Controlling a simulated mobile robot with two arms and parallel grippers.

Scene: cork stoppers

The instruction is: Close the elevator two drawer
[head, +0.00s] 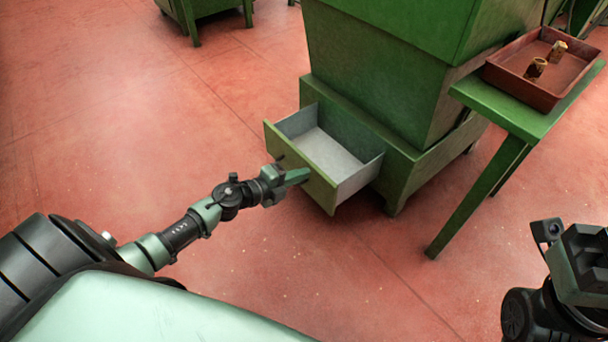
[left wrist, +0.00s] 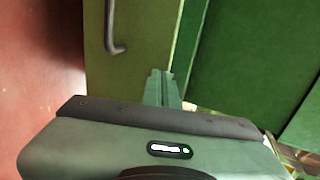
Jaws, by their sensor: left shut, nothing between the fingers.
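The elevator two drawer (head: 312,152) stands pulled out of the low base of a green cabinet. Its pale grey inside looks empty. My left gripper (head: 298,176) is shut and empty, with its fingers at the outer face of the green drawer front. In the left wrist view the shut fingers (left wrist: 162,82) point at the green front (left wrist: 140,40), to the right of a bent metal handle (left wrist: 114,30). I cannot tell whether the fingertips touch the front. My right arm's end (head: 582,262) shows at the lower right, its jaws unclear.
The green cabinet (head: 385,75) rises behind the drawer. To its right, a green table (head: 505,110) with slanted legs holds a reddish-brown tray (head: 520,85) with two cork stoppers (head: 536,69). The red floor (head: 130,110) is clear to the drawer's left.

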